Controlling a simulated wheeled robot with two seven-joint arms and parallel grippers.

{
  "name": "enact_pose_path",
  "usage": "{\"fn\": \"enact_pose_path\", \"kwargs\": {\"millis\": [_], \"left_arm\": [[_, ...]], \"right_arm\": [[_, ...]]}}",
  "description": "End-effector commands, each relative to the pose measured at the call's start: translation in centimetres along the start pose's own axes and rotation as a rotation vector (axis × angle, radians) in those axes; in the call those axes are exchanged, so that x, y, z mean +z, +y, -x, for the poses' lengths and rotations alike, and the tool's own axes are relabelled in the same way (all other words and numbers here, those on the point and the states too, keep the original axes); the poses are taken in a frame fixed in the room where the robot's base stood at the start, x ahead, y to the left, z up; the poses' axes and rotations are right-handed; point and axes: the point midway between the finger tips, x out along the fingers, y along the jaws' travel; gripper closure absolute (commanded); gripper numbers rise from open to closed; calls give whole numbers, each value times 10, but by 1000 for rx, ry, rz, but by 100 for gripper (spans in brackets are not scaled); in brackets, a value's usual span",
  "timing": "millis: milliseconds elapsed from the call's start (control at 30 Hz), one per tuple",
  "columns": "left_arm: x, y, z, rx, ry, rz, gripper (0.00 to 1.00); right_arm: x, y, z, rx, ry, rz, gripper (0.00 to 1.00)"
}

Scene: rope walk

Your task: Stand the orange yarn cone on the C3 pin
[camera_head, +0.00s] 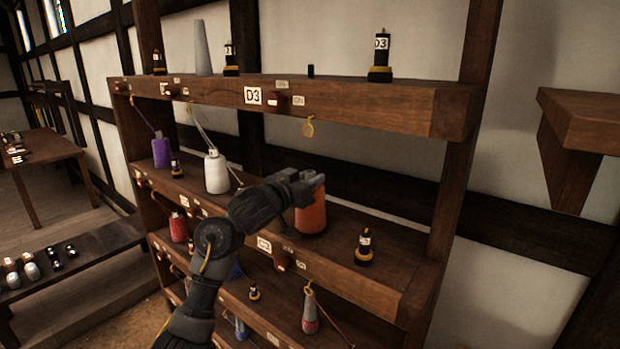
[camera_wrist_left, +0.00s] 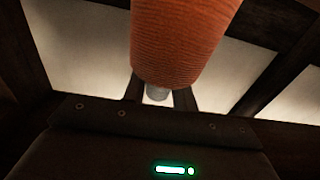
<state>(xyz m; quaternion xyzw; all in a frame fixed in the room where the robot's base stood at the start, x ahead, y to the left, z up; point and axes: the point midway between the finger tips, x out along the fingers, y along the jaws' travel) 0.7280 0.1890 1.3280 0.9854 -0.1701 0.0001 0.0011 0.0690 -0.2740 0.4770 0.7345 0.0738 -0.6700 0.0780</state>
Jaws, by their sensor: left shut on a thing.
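The orange yarn cone (camera_head: 311,217) is upright at the middle shelf (camera_head: 345,268), under my left gripper (camera_head: 309,183). My left gripper is shut on its top end. In the left wrist view the orange cone (camera_wrist_left: 185,40) fills the upper middle, and its grey tip (camera_wrist_left: 157,93) sits between the two fingers. The cone's base appears at or just above the shelf board; I cannot tell whether it touches. No C3 pin is visible under it; that spot is hidden by the cone. The label on the shelf edge (camera_head: 264,244) is too small to read. My right gripper is not in view.
A white cone (camera_head: 216,173) and a purple cone (camera_head: 161,152) stand to the left on the middle shelf. A black and gold piece (camera_head: 364,248) stands right of the orange cone. The upper shelf (camera_head: 360,99), labelled D3, is above.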

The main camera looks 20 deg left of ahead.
Motion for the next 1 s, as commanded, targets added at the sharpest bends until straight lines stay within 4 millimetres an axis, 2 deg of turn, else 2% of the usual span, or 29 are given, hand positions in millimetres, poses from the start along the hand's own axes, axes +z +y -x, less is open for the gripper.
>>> {"fn": "enact_pose_path", "kwargs": {"millis": [800,833,900,1000], "left_arm": [[10,0,0,0,1,-1,100],[10,0,0,0,1,-1,71],[10,0,0,0,1,-1,63],[10,0,0,0,1,-1,63]], "right_arm": [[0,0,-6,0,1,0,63],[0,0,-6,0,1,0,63],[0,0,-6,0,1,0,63],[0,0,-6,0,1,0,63]]}}
